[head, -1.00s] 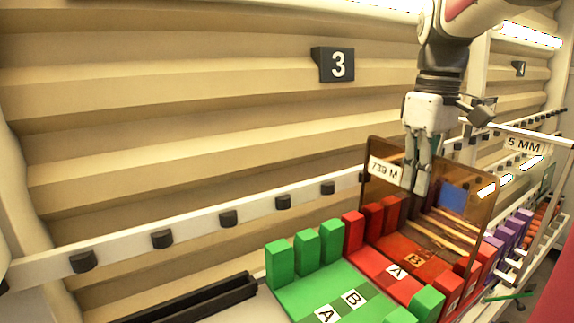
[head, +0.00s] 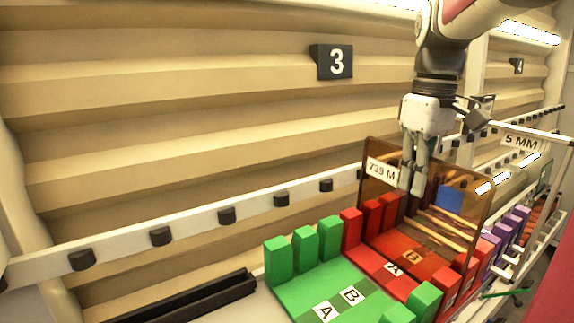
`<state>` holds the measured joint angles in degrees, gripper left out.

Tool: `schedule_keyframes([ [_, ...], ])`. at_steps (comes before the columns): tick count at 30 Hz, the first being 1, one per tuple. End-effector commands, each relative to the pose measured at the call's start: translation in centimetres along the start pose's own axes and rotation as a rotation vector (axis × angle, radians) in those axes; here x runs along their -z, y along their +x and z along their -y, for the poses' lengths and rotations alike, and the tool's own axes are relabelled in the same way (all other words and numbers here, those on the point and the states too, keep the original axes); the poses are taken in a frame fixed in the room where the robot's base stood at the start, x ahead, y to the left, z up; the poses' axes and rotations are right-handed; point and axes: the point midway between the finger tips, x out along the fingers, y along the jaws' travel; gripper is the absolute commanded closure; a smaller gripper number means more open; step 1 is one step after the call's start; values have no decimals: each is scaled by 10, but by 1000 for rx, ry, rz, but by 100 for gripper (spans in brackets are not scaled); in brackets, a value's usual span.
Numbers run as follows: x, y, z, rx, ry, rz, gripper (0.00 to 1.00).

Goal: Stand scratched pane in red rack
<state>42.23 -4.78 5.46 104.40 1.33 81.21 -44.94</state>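The pane is an amber see-through sheet (head: 474,212) with a white "739 M" label (head: 381,171) at its upper left. It stands nearly upright at the red rack (head: 381,259), and rack posts show through it. Pale streaks and a blue patch show in or through the pane; I cannot tell which. My gripper (head: 412,187) points down at the pane's top edge, with its fingers close together and shut on the pane. The pane's lower edge is hard to make out, so I cannot tell whether it sits in a slot or hangs just above.
A green rack (head: 290,285) with upright posts stands left of the red rack. Purple posts (head: 508,230) stand to the right. A white rail with black pads (head: 227,215) runs behind. A "5 MM" sign (head: 521,142) is on the right. A black channel (head: 195,299) lies at lower left.

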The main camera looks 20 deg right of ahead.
Motion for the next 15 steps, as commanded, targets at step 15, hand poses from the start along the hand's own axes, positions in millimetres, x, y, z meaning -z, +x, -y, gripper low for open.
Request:
schedule_keyframes([
  [15,0,4,0,-1,0,-1,100],
])
